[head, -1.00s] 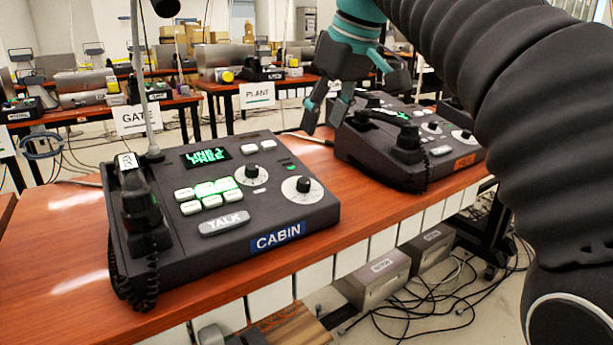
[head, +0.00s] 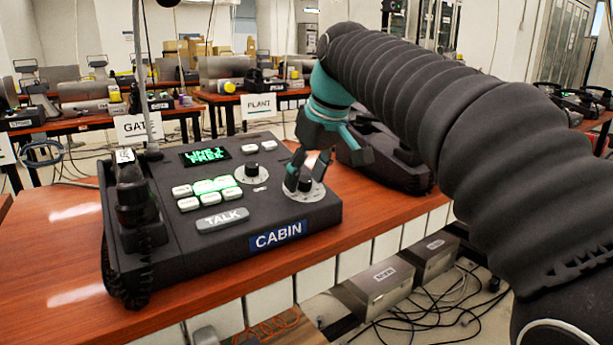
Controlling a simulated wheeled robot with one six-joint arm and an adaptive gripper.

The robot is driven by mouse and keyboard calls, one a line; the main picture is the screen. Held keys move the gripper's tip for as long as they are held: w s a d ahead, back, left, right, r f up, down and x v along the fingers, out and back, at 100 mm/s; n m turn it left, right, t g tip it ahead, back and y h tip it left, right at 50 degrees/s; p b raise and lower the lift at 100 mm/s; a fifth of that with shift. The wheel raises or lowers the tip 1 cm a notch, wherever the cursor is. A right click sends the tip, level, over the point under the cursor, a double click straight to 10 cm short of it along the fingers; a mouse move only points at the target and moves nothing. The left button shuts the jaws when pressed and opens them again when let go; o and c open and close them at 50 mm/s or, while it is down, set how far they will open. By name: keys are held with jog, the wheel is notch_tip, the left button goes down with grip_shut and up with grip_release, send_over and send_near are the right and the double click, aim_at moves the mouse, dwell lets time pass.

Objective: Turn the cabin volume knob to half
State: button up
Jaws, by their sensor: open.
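The CABIN phone (head: 220,238) is a dark console on the wooden table, with a blue CABIN label, a lit green screen and a handset at its left. It has two black knobs on pale dials: one upper knob (head: 252,169) and one lower right knob (head: 304,185). Their small markings are too small to read, so I cannot tell which is volume. My gripper (head: 306,174) is open, with its fingers pointing down at the lower right knob, one on each side of it. I cannot tell whether they touch it.
A second phone console (head: 385,165) stands to the right, partly hidden by my arm. Grey boxes (head: 377,285) and loose cables lie on the floor beyond the table's front edge. The table's left part (head: 60,235) is clear.

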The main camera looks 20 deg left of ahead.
grip_shut()
jog(key=shift+r+m+p, duration=0.1)
jog(key=shift+m+p, duration=0.25)
jog(key=shift+m, duration=0.05)
jog(key=shift+r+m+p, duration=0.1)
jog(key=shift+m+p, duration=0.6)
jog(key=shift+m, duration=0.3)
jog(key=shift+m+t+h+p, duration=0.35)
jog(key=shift+m+p, duration=1.1)
jog(key=shift+m, duration=1.15)
jog(key=shift+f, duration=0.2)
